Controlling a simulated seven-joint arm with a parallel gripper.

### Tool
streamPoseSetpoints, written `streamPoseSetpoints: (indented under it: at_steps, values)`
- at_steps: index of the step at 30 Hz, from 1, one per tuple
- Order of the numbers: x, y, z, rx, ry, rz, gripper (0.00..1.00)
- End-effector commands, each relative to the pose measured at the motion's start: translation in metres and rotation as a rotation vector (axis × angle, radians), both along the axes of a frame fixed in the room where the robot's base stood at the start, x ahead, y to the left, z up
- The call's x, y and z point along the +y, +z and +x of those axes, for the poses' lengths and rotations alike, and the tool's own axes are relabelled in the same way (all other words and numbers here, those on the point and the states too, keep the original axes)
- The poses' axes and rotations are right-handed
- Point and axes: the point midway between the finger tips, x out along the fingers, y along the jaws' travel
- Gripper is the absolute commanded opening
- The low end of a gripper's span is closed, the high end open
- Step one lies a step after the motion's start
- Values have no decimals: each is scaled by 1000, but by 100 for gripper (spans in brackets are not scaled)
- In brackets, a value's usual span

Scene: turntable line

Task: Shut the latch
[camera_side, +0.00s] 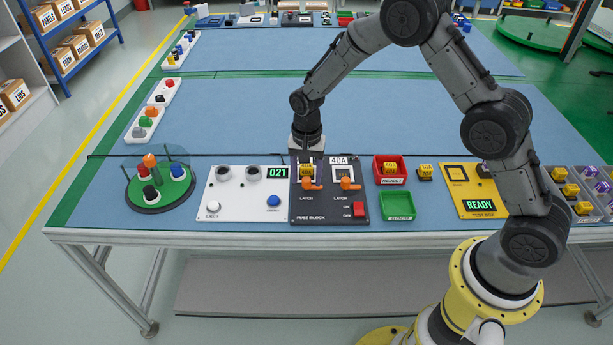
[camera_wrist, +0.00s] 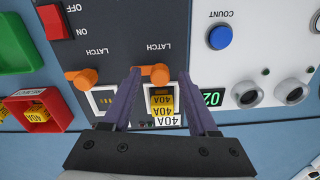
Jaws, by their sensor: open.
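The dark fuse block (camera_side: 330,213) lies flat on the blue table, with two orange latches. The left latch (camera_side: 312,184) is by a socket holding a yellow 40A fuse (camera_side: 307,170). The right latch (camera_side: 347,184) is by a white socket with no fuse visible. In the wrist view, turned around, the fuse-side latch (camera_wrist: 155,74) lies between my fingertips, and the fuse (camera_wrist: 162,103) shows below it. The other latch (camera_wrist: 84,77) is outside the left finger. My gripper (camera_wrist: 161,72) is open and empty. Whether fingers touch the latch cannot be told.
A red ON/OFF switch (camera_side: 359,209) is on the block. A white panel (camera_side: 235,205) with a blue button adjoins it on the left. A red bin (camera_side: 391,180) with a fuse, a green bin (camera_side: 397,208) and a loose fuse (camera_side: 425,172) are on the right.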

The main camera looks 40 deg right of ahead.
Motion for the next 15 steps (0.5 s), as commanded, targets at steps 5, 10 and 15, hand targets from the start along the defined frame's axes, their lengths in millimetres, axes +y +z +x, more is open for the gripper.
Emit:
streamPoseSetpoints:
  at_steps: [5,10,15]
  values:
    - [0,-5,0,0,0,0,60]
    - [0,-5,0,0,0,0,60]
    - [0,-5,0,0,0,0,34]
